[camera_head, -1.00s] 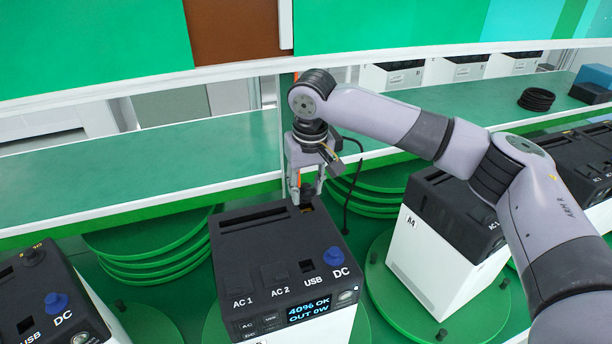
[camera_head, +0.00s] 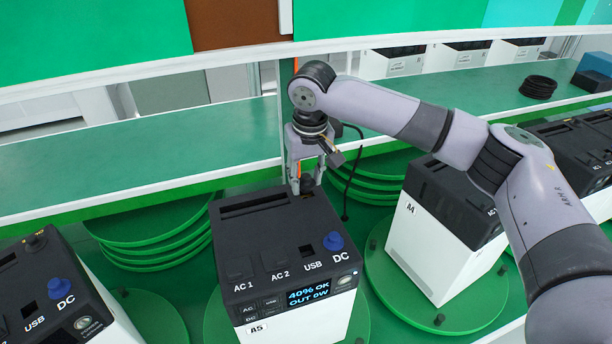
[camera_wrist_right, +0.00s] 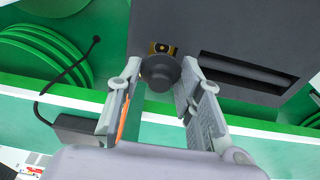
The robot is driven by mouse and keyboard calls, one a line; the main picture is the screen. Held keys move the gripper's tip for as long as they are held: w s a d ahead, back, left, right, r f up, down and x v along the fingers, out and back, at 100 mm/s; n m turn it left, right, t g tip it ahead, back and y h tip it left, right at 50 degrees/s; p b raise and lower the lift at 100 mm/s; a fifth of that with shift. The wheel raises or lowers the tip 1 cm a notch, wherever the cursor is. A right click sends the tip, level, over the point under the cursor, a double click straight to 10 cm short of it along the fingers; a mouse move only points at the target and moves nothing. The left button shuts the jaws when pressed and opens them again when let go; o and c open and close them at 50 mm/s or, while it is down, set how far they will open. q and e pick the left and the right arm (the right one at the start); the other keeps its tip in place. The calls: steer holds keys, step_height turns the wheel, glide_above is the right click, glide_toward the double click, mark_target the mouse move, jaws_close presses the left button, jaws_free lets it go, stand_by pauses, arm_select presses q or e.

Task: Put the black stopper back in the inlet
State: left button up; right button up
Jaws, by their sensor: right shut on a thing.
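The power station A5 (camera_head: 275,262) stands on a green turntable in the middle of the head view, with a black top, a long slot and a blue plug at DC. The inlet (camera_wrist_right: 161,47) shows as a gold-edged square on its top in the wrist view. My right gripper (camera_head: 305,186) is shut on the black stopper (camera_wrist_right: 160,72), a round dark knob, at the back right corner of the station's top. The stopper overlaps the lower part of the inlet in the wrist view; I cannot tell whether they touch. My left gripper is not in view.
Station A4 (camera_head: 432,245) stands to the right on its turntable, and another station (camera_head: 45,300) to the left. A black cable (camera_head: 352,170) hangs beside my right gripper. Green discs (camera_head: 160,250) are stacked behind. The green shelf (camera_head: 130,160) behind is mostly bare.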

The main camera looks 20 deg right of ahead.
steer(key=shift+f, duration=0.85)
stand_by(0.6)
steer(key=o, duration=1)
steer(key=shift+f, duration=0.1)
